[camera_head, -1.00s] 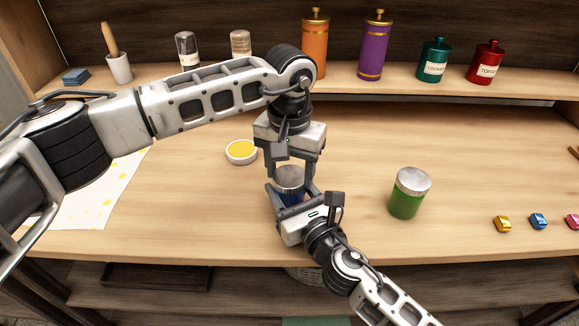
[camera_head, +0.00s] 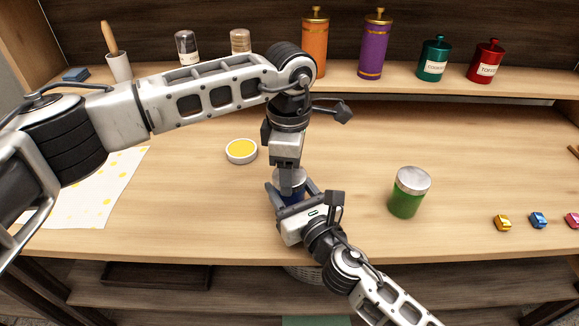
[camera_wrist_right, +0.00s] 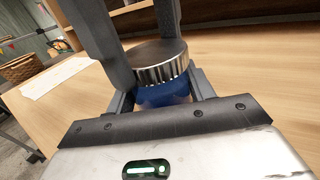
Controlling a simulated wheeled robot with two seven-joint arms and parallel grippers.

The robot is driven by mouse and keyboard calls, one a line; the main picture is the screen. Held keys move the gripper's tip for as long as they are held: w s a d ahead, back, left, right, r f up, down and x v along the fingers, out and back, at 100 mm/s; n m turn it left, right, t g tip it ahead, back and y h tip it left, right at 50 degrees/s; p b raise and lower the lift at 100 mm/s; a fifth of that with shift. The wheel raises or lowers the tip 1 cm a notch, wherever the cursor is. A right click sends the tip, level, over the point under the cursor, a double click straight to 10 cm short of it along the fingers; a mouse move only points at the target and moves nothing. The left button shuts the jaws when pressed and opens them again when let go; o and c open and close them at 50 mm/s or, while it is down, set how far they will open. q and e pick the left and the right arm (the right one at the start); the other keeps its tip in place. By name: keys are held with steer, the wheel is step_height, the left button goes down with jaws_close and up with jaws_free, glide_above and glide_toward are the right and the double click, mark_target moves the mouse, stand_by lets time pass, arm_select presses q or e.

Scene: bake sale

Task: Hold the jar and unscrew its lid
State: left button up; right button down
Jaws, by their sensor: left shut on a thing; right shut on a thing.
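A blue jar (camera_wrist_right: 164,95) with a ribbed silver lid (camera_wrist_right: 160,62) stands upright on the table. In the head view the lid (camera_head: 277,178) is mostly hidden behind my left gripper. My right gripper (camera_head: 296,198) comes from the front and is shut on the jar's blue body. My left gripper (camera_head: 288,186) points straight down from above and is shut on the lid. In the right wrist view the left gripper's dark fingers stand on either side of the lid. The lid sits on the jar.
A green jar with a silver lid (camera_head: 409,192) stands to the right. A small white dish with yellow contents (camera_head: 241,151) lies to the left. Small coloured pieces (camera_head: 538,221) lie at far right. The back shelf (camera_head: 440,92) holds canisters and jars. A spotted sheet (camera_head: 95,200) lies left.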

arm_select(q)
steer(key=n, duration=2.5)
steer(key=shift+n, duration=0.3)
steer(key=n, duration=0.4)
steer(key=shift+r+n, duration=0.1)
steer(key=shift+n, duration=0.2)
steer(key=n, duration=0.3)
steer(key=shift+r, duration=0.1)
steer(key=shift+r, duration=1)
